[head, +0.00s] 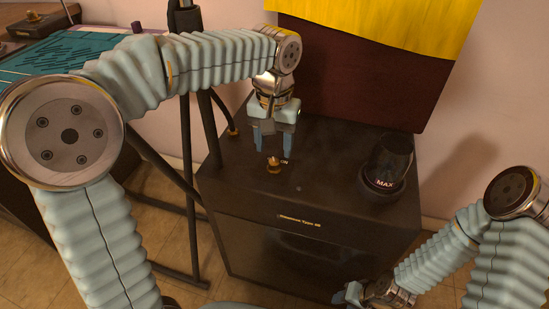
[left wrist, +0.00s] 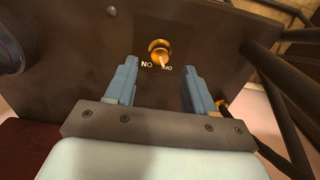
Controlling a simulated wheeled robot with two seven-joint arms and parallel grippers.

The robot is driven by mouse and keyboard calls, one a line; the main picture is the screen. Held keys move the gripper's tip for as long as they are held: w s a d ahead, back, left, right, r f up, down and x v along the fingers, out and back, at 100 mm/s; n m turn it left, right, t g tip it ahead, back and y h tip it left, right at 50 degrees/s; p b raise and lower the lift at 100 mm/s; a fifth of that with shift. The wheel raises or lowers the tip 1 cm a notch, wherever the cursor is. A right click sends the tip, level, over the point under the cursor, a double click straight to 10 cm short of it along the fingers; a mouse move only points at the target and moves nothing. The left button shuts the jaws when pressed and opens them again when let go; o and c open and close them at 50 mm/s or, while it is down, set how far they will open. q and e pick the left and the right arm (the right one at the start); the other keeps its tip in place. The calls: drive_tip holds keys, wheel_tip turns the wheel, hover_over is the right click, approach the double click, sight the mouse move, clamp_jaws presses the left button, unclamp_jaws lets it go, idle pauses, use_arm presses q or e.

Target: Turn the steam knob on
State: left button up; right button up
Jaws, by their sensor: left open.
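The steam knob (head: 274,165) is a small brass knob on top of a dark box-shaped machine (head: 320,190). In the left wrist view the knob (left wrist: 159,50) stands beyond my fingertips, with white lettering around its base. My left gripper (head: 273,143) points down over the machine top, just behind the knob. Its two blue fingers (left wrist: 154,75) are apart with nothing between them, and the knob lies ahead of the gap, not gripped. My right gripper (head: 350,294) is low at the front right, away from the knob; its fingers are too small to read.
A dark round glass-like vessel marked MAX (head: 386,168) stands on the machine's right side. A black stand (head: 187,150) with slanting legs is at the machine's left. A teal-topped table (head: 45,55) is at the far left. A yellow and maroon panel (head: 350,70) hangs behind.

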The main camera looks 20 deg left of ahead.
sight(274, 161)
use_arm(q)
wheel_tip(274, 161, down, 4)
drive_tip(key=shift+f, duration=0.2)
clamp_jaws()
idle(0.4)
